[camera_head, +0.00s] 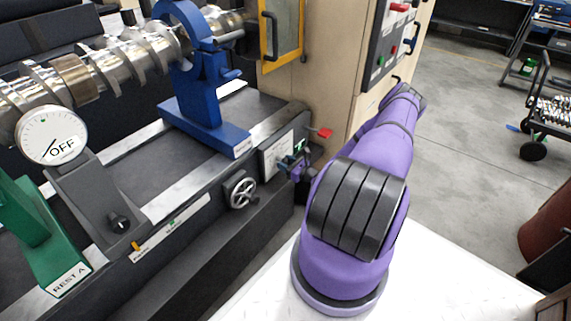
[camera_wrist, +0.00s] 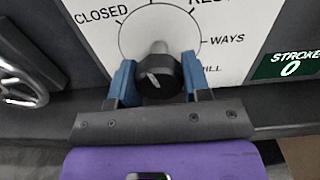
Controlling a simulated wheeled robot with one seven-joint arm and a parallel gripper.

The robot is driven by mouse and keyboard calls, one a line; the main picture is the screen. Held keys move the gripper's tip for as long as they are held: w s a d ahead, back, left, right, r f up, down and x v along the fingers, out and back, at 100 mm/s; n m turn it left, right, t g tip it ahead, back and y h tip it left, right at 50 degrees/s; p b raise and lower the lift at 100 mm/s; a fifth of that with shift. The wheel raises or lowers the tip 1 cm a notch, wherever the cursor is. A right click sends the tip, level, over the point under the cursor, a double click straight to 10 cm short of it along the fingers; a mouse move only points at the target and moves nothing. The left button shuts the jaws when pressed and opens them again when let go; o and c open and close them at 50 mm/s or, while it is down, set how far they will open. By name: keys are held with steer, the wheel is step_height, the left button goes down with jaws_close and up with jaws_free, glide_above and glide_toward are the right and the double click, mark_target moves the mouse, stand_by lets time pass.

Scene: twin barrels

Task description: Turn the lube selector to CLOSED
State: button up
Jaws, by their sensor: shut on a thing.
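The lube selector is a dark round knob (camera_wrist: 158,78) on a white dial plate (camera_wrist: 225,62) in the wrist view. CLOSED is printed at the plate's upper left, WAYS at the right. A label at the upper right is cut off, and one at the lower right is partly hidden. A short pale mark shows on the knob's face, but I cannot tell which label it points to. My gripper (camera_wrist: 158,82) has its blue fingers on both sides of the knob, shut on it. In the head view the plate (camera_head: 271,160) is on the machine's front, with my gripper (camera_head: 296,163) against it.
A handwheel (camera_head: 240,189) is left of the plate. A red-handled lever (camera_head: 321,132) is just above right. A blue rest (camera_head: 205,100) and a crankshaft (camera_head: 130,55) stand above.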

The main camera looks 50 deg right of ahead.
steer(key=n, duration=0.6)
steer(key=shift+s+n, duration=0.1)
steer(key=shift+n, duration=0.2)
stand_by(0.4)
steer(key=o, duration=0.9)
steer(key=s, duration=0.7)
steer(key=s+d, duration=0.1)
steer(key=s, duration=0.2)
steer(key=shift+s, duration=0.35)
